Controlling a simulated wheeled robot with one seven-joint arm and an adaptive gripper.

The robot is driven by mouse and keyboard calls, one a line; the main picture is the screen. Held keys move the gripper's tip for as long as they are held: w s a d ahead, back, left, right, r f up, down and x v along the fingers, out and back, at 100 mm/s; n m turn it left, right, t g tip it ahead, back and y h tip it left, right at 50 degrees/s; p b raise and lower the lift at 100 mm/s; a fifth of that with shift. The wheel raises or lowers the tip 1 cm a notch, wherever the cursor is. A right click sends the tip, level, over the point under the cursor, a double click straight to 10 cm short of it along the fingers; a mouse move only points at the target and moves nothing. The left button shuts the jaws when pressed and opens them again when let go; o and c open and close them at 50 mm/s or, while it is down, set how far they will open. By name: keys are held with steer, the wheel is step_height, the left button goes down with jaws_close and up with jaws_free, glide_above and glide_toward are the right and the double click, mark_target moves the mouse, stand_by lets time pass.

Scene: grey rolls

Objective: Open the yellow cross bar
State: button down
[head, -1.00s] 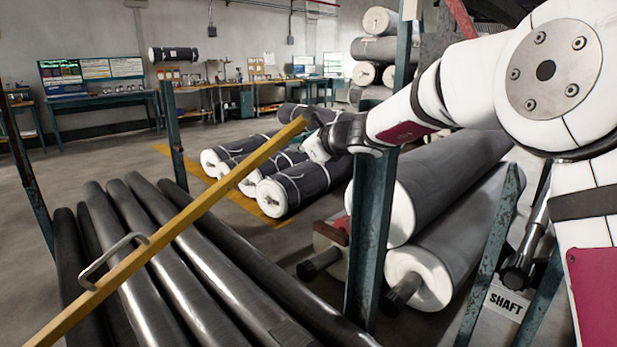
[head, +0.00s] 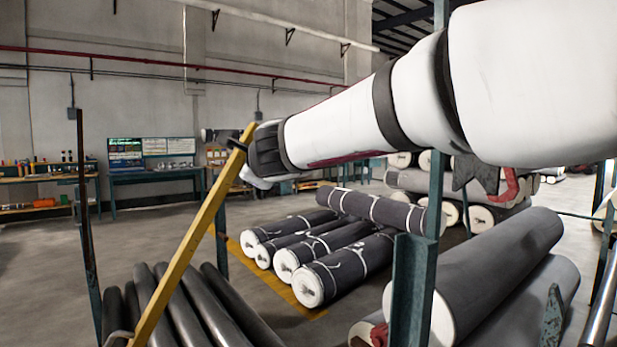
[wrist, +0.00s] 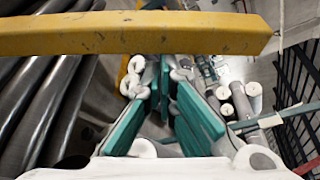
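The yellow cross bar (head: 190,243) slants steeply up from the lower left to its upper end in the head view. My gripper (head: 247,163) is at that upper end, beside or against the bar, partly blended with the dark wrist; contact cannot be told. In the wrist view the bar (wrist: 130,33) runs across the top of the picture, just above my gripper's fingertips (wrist: 167,88). The teal finger pads stand apart with nothing seen between them.
Dark shafts (head: 185,305) lie below the bar at the lower left. A teal post (head: 412,285) stands right of centre, before large grey rolls (head: 495,260). Strapped rolls (head: 345,268) lie on the floor behind. Open floor (head: 165,222) stretches toward the workbenches.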

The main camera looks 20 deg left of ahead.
steer(key=s+a+r+n+p, duration=0.1)
steer(key=s+a+r+p, duration=0.3)
steer(key=s, duration=0.5)
steer(key=s+a+r+n+t+p, duration=0.1)
steer(key=s+a+r+p, duration=0.3)
steer(key=s+a+p, duration=0.4)
steer(key=s+a+r+n+t+p, duration=0.1)
steer(key=s+a+r+n+p, duration=0.2)
steer(key=s+a, duration=0.6)
step_height(320, 180, up, 2)
steer(key=s+p, duration=0.1)
steer(key=p, duration=0.2)
